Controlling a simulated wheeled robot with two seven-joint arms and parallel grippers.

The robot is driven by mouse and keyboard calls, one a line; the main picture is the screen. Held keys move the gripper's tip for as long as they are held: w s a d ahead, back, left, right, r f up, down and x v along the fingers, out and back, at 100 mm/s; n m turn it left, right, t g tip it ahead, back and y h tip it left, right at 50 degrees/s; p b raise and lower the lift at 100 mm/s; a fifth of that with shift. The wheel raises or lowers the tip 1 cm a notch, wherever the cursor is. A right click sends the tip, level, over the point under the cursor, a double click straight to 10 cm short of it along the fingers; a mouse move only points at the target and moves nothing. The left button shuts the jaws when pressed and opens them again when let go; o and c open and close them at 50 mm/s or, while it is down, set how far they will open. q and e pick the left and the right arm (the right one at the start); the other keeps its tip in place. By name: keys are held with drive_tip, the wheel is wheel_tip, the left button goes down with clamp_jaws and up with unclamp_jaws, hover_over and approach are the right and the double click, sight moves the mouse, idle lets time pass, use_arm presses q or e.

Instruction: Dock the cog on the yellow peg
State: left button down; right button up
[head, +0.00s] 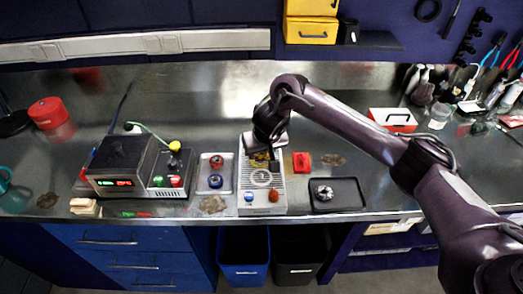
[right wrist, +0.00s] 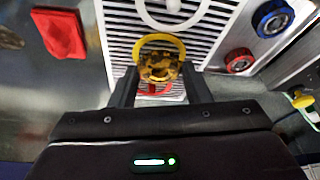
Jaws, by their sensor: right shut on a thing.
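My right gripper (head: 262,152) is over the far part of a grey ribbed board (head: 247,170) and points down. It is shut on a golden-brown cog (right wrist: 160,66), which sits between the two fingers in the right wrist view. A yellow ring shape (right wrist: 157,41) shows just past the cog, and a bit of red (right wrist: 153,88) shows beneath it. The cog hides what is directly under it, so I cannot tell whether it touches the board or a peg. My left gripper is not in view.
Left of the board, a metal tray (head: 203,190) holds a red cog (head: 216,162) and a blue cog (head: 215,181). A control box (head: 125,165) stands further left. A red block (head: 302,161) and a dark tray (head: 350,205) with a grey part (head: 323,193) lie right.

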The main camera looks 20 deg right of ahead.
drive_tip(key=shift+f, duration=0.65)
drive_tip(key=o, duration=0.7)
drive_tip(key=shift+r, duration=0.1)
drive_tip(key=shift+p+v, duration=5.5)
drive_tip(key=shift+p, duration=0.15)
